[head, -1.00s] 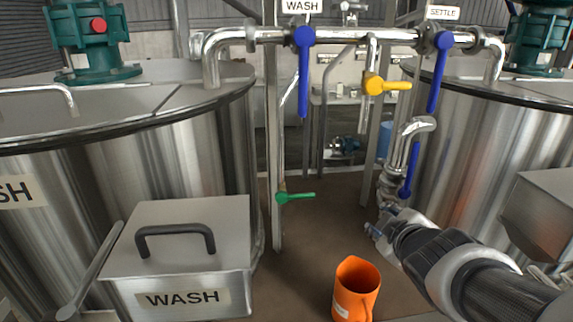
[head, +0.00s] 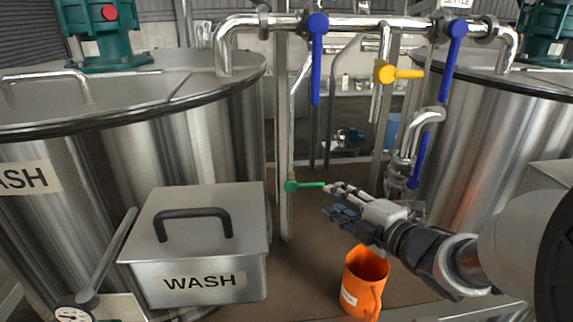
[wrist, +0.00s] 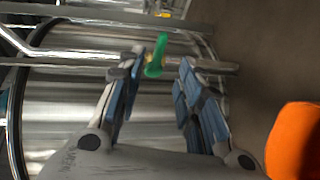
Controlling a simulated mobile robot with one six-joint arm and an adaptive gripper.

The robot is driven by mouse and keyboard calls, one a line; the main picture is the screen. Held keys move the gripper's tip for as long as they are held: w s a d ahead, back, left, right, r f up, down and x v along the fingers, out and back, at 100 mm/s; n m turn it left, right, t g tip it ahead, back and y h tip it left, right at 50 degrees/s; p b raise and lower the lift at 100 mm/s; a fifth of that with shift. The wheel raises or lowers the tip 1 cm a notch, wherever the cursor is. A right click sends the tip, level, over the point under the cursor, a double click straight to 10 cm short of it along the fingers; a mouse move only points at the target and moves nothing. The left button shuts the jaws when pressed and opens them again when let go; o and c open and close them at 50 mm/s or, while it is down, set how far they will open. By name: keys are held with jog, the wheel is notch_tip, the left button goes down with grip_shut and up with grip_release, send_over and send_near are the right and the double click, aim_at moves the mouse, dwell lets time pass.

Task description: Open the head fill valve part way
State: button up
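A green lever valve (head: 304,186) sits on a thin vertical pipe between the two tanks, its handle pointing right, roughly level. No readable label names it as the head fill valve. My gripper (head: 331,200) is open and empty, its fingertips close to the handle's free end. In the wrist view the green handle (wrist: 156,57) shows at the opening between the spread fingers of my gripper (wrist: 166,62), nearer the left finger. I cannot tell whether they touch. Two blue levers (head: 317,58) (head: 453,62) hang down from the top pipe. A yellow lever (head: 399,74) points right.
An orange jug (head: 362,274) stands below my gripper. A steel box marked WASH (head: 196,265) stands at the left, before the left tank (head: 205,125). A lower blue lever (head: 419,160) is on the right pipework by the right tank (head: 500,130). Brown floor lies between.

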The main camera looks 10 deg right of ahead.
aim_at(314, 187)
jog(key=b+x, duration=0.1)
jog(key=x, duration=0.9)
jog(key=shift+w+a+b, duration=0.1)
jog(key=shift+w+b, duration=0.15)
jog(key=shift+b, duration=0.1)
jog(key=shift+c, duration=0.6)
grip_shut()
